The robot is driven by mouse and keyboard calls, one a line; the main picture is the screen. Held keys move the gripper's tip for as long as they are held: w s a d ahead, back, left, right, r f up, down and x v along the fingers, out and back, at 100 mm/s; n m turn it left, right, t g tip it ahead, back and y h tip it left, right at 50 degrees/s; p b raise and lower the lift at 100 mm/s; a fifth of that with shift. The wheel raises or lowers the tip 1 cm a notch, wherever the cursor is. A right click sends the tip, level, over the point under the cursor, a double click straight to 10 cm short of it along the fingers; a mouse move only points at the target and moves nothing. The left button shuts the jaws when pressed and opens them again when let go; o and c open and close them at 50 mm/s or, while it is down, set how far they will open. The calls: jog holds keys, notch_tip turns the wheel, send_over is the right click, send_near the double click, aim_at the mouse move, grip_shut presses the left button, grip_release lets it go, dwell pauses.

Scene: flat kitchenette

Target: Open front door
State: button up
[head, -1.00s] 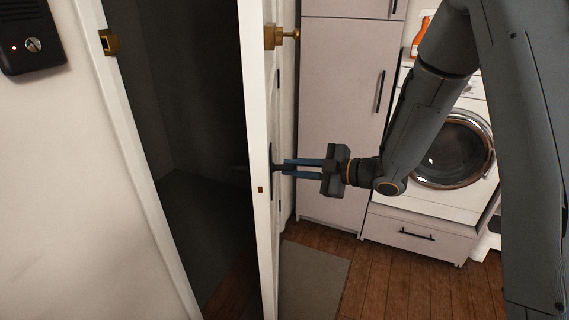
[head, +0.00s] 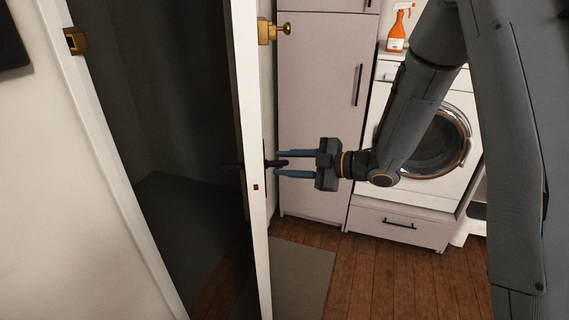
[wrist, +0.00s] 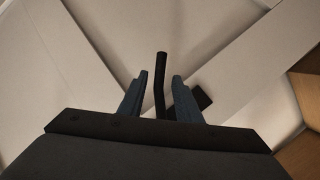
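The white front door (head: 252,120) stands ajar and shows nearly edge-on in the head view, with a dark opening to its left. In the wrist view the lever (wrist: 160,92) stands between the two fingers, with visible gaps on both sides. My gripper is open, and I cannot tell whether either finger touches the lever.
A brass latch (head: 272,31) is on the door above the handle, and a brass plate (head: 75,41) is on the frame. A tall cabinet (head: 318,110) and a washing machine (head: 440,150) stand behind my arm. A grey mat (head: 300,275) lies on the wooden floor.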

jog(key=b+v, duration=0.1)
jog(key=v, duration=0.6)
jog(key=shift+d, duration=0.25)
jog(key=shift+r, duration=0.1)
